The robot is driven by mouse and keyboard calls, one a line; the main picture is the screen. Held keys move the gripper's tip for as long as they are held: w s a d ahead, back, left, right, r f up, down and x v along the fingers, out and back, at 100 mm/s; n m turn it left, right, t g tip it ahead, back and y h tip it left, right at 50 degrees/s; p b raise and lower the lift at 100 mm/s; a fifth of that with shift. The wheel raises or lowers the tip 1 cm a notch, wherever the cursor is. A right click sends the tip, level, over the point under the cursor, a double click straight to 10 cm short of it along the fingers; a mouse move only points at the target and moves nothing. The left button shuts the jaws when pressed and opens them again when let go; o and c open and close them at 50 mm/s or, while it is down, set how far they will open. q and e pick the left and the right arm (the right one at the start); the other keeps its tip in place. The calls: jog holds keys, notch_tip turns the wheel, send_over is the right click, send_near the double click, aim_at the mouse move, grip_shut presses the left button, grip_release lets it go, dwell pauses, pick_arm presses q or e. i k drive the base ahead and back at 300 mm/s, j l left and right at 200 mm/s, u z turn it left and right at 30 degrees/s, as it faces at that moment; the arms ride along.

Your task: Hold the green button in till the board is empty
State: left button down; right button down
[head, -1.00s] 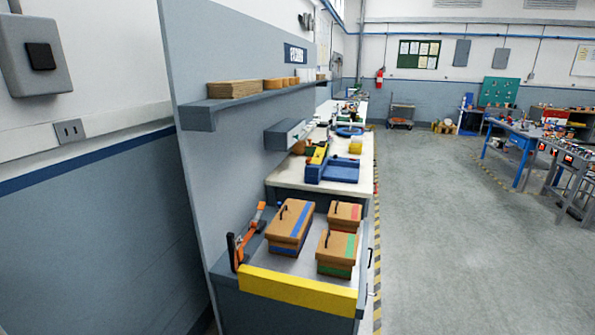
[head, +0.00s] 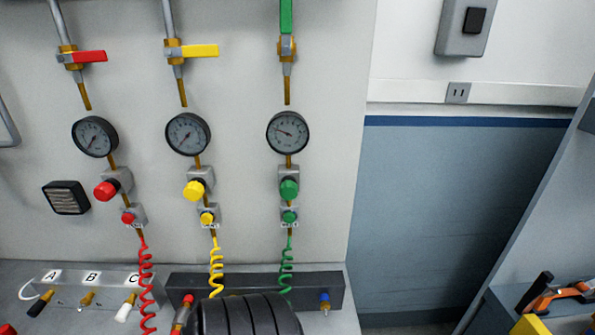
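On the pale wall board (head: 335,60), the right-hand line is green. Its green lever (head: 286,15) stands upright along the pipe, cut off at the top edge. Below it are a round gauge (head: 287,132) with its needle pointing left and slightly up, a large green round knob (head: 289,190), and a small green button (head: 289,216). A green coiled hose (head: 287,265) hangs from the bottom. I cannot tell which of the two green pieces is the task's button.
Red (head: 90,56) and yellow (head: 200,50) levers lie crosswise on their pipes. Their gauges' needles point down-left. A block marked A, B, C (head: 92,287) stands lower left. An orange-handled tool (head: 560,298) lies lower right.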

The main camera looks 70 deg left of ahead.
aim_at(289, 217)
jog(key=u, duration=3.6)
